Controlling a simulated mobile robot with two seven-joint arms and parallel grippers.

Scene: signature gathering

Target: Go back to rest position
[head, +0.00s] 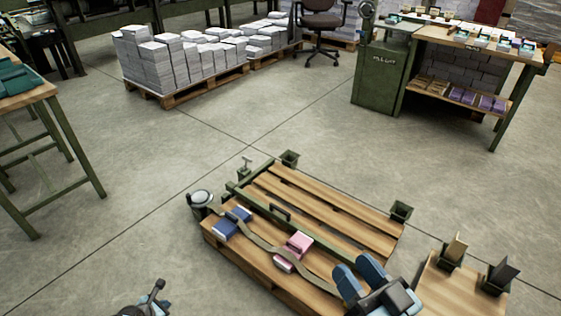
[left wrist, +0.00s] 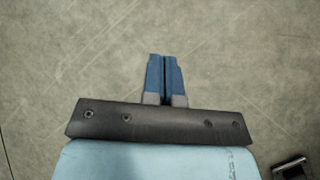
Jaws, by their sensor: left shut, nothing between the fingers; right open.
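My left gripper (left wrist: 164,75) shows in the left wrist view with its two blue fingers side by side, shut and empty, above bare concrete floor. In the head view only a dark part of my left arm shows at the bottom left edge; its fingers cannot be made out there. My right gripper (head: 359,265) is open in the head view, its two blue fingers apart over the right front part of a wooden slatted platform (head: 330,208). I see nothing held between them.
On the platform lie a blue block (head: 231,222) and a pink block (head: 293,251), with a curved strap or rail along them. A green-legged table (head: 45,98) stands left. A pallet of paper stacks (head: 180,63) and a workbench (head: 460,39) stand behind. Open floor lies left of the platform.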

